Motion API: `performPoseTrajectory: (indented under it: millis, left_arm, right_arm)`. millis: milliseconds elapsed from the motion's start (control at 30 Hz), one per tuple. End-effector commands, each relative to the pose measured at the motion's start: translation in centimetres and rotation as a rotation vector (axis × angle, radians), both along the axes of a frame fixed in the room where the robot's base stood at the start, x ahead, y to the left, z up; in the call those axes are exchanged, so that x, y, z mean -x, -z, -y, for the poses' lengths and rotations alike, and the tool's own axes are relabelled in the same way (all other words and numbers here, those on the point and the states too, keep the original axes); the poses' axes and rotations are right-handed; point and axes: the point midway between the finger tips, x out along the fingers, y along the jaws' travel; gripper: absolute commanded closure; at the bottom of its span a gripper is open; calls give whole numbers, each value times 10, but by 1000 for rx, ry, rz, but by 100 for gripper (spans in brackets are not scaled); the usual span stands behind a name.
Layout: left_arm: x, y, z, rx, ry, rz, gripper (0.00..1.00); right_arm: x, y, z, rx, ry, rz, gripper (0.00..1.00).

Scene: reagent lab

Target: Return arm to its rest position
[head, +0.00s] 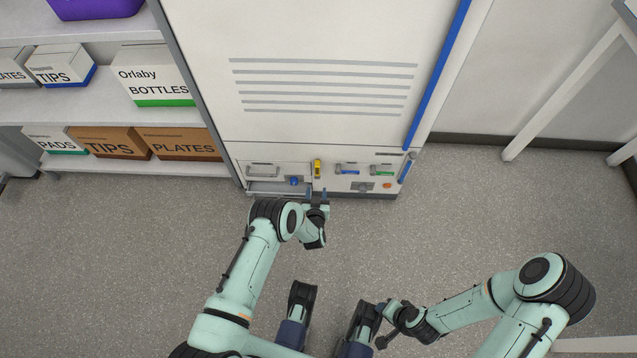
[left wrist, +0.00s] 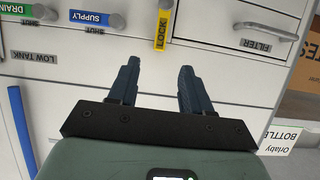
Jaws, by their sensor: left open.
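My left arm reaches forward to the lower front of a tall white cabinet (head: 320,130). My left gripper (head: 317,196) is just in front of the panel, below the yellow lock lever (head: 317,168). In the left wrist view the left gripper (left wrist: 156,76) is open, with nothing between its two dark fingers. The lock lever (left wrist: 163,27) shows beyond the fingertips, apart from them. My right arm is bent at the lower right. Its gripper (head: 388,325) is low in the picture, far from the cabinet; its jaws are too small and dark to read.
The panel has a filter handle (left wrist: 265,32), a blue supply handle (left wrist: 88,18) and a green drain handle (left wrist: 25,10). A shelf with labelled boxes (head: 157,80) stands at the left. A white table frame (head: 565,90) stands at the right. Grey floor (head: 480,210) is clear around the arms.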

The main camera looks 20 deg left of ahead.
Motion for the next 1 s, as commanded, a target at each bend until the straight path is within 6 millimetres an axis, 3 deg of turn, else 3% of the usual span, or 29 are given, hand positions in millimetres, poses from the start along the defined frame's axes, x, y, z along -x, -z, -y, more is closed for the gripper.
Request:
performPoseTrajectory:
  millis: [300, 467, 667, 800, 1000]
  left_arm:
    - [3, 1, -1, 8, 0, -15, 51]
    - [35, 10, -11, 88, 8, -153, 51]
    - [134, 11, -13, 299, 21, -485, 51]
    - [208, -6, -3, 430, 25, -688, 51]
    - [298, -41, 14, 570, 28, -916, 51]
  right_arm:
    - [0, 0, 0, 0, 0, 0, 57]
    - [0, 0, 0, 0, 0, 0, 57]
    - [0, 0, 0, 0, 0, 0, 57]
    - [0, 0, 0, 0, 0, 0, 57]
    - [0, 0, 0, 0, 0, 0, 57]
